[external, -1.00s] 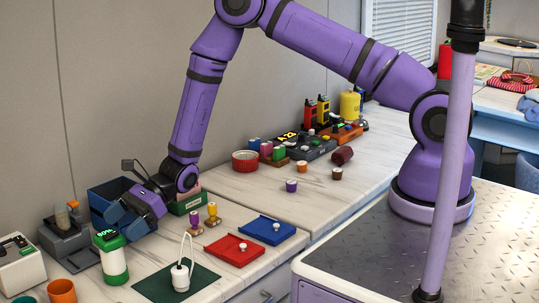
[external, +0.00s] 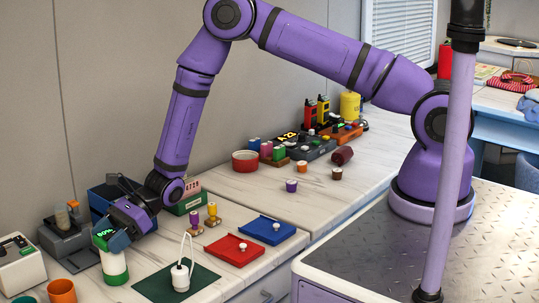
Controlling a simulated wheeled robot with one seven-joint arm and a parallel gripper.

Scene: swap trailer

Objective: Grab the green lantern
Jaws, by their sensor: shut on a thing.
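The green lantern (external: 113,268) stands upright on the counter at the lower left, with a white band, a green base and a small lit display near its top. My gripper (external: 112,236) is at the lantern's upper part, its fingers shut on it. The fingers and the hand partly hide the lantern's top. The lantern appears to rest on the counter.
An orange cup (external: 62,292) stands in front, left of the lantern. A grey device (external: 68,243) and a blue bin (external: 98,197) are behind. A white corded object (external: 181,277) stands on a dark green mat (external: 205,283) to the right. Red (external: 234,252) and blue (external: 264,231) trays lie further right.

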